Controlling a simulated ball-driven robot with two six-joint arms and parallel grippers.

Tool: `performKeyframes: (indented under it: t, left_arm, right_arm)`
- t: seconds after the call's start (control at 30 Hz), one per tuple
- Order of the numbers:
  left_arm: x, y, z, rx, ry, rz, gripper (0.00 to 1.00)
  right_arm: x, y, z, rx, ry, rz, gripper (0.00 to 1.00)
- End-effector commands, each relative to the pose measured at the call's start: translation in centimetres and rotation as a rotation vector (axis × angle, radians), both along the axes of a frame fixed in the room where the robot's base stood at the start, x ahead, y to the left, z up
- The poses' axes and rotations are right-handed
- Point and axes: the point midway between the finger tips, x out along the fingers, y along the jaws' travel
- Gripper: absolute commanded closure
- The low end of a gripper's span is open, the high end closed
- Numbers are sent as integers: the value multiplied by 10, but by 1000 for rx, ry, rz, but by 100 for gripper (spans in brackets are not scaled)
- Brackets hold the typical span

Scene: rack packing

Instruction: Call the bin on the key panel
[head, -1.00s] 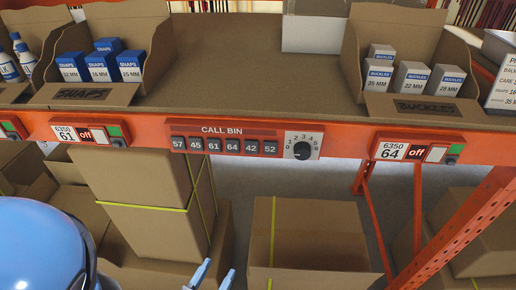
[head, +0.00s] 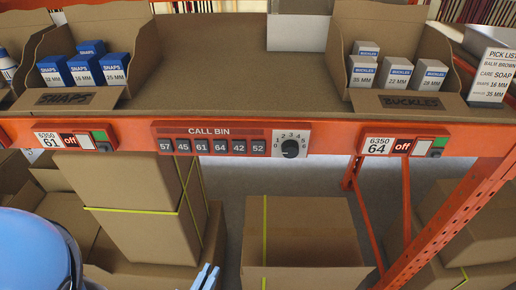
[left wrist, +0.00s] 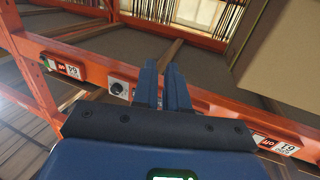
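The call bin key panel (head: 232,131) is on the orange shelf beam. Its dark keys read 57, 45, 61, 64, 42 and 52. A round black dial (head: 290,148) sits at its right end; it also shows in the left wrist view (left wrist: 117,88). My left gripper (head: 208,272) is below the panel in the head view, apart from it, with its fingers close together and nothing between them. In the left wrist view the narrow fingers (left wrist: 162,72) point at the beam and hide most of the keys. My right gripper is in neither view.
Bin label 61 (head: 75,141) and bin label 64 (head: 402,146) both read "off". Above are the snaps box (head: 77,99), the buckles box (head: 410,104) and a pick list card (head: 492,75). Cartons (head: 300,225) stand below; an orange upright (head: 455,205) is at right.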

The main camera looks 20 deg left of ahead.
Motion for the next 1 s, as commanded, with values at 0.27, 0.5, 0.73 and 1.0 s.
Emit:
performKeyframes:
  t: [0.27,0.5,0.73,1.0]
  left_arm:
    - [0,0,0,0,0,0,100]
    - [0,0,0,0,0,0,100]
    - [0,0,0,0,0,0,100]
    - [0,0,0,0,0,0,100]
  right_arm:
    - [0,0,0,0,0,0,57]
    - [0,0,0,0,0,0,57]
    - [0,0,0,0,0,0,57]
    - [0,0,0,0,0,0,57]
